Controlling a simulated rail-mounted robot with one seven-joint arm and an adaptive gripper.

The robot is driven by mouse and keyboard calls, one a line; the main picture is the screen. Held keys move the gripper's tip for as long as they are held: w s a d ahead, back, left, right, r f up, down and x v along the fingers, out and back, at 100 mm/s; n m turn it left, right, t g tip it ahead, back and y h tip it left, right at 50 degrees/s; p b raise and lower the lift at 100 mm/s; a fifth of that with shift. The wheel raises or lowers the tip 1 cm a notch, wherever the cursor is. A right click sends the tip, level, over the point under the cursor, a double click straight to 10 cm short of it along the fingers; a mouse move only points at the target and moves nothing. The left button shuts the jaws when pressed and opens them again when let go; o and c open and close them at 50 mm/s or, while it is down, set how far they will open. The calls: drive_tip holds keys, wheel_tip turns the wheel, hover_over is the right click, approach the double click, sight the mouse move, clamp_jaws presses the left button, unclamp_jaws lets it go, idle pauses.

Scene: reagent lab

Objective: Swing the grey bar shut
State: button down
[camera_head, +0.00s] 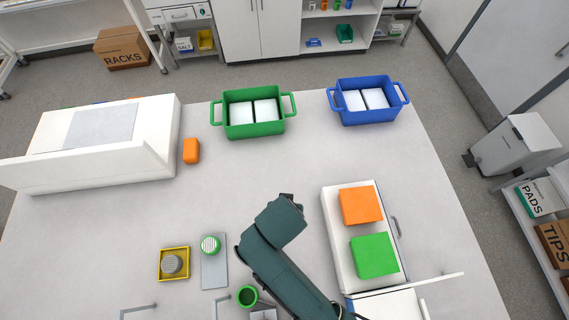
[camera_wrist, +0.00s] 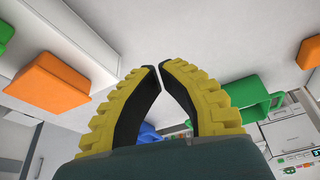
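Several thin grey bars show in the head view, and I cannot tell for certain which is the task's bar. One grey bar (camera_head: 396,226) is on the right side of a white box at the right of the table. Two more, a left bar (camera_head: 138,308) and a middle bar (camera_head: 216,303), are at the lower edge. A thin pale panel (camera_head: 437,279) sticks out at the white box's near end.
The white box (camera_head: 336,241) carries an orange block (camera_head: 361,205) and a green block (camera_head: 374,255). A green basket (camera_head: 252,130) and a blue basket (camera_head: 368,116) stand at the back. A yellow tray (camera_head: 162,276) and a green cup (camera_head: 247,296) are near the front. The table's centre is clear.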

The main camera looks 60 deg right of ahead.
wheel_tip(320, 180, down, 10)
drive_tip(key=a+p, duration=0.1)
drive_tip(key=shift+s+r, duration=0.15)
drive_tip(key=shift+s, duration=0.2)
